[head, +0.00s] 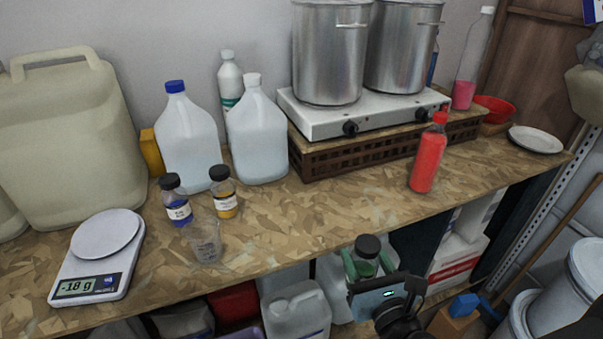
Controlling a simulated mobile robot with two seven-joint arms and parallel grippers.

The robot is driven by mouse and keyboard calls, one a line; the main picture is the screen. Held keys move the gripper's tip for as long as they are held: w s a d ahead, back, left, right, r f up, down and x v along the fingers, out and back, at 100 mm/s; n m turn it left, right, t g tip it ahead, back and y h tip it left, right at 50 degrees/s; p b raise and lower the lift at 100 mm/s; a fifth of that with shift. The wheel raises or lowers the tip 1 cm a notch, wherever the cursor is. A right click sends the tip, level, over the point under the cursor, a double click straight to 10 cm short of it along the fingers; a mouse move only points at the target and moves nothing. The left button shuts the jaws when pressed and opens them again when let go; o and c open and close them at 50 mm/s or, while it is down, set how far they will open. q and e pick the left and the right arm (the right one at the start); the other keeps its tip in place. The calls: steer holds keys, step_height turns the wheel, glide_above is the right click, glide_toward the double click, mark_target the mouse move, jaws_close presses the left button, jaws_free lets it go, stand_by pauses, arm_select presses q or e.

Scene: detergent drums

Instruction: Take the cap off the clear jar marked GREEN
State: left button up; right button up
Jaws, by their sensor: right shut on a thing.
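A small clear jar (366,268) with a black cap (367,246) and green colour at its sides is in my right gripper (368,272), in front of the counter's front edge. The cap sits on top of the jar, which looks about upright. My right gripper is shut around the jar's body, below the cap, and hides its lower part. I cannot read a marking on it. My left gripper is not in view.
On the counter (300,225) stand two more capped jars, blue (178,212) and amber (225,203), beside a clear beaker (206,243). A scale (95,290) is at left, a red bottle (427,158) at right. The front middle of the counter is clear.

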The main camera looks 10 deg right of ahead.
steer(key=w+a+r+n+g+y, duration=0.2)
steer(key=w+a+n+g+y, duration=0.2)
steer(key=a+y, duration=0.4)
steer(key=w+a+r+n+g+y, duration=0.3)
steer(key=a+n+y, duration=0.5)
steer(key=a, duration=0.3)
steer(key=shift+w+n+g, duration=0.3)
steer(key=shift+w+g, duration=0.2)
steer(key=shift+g, duration=0.9)
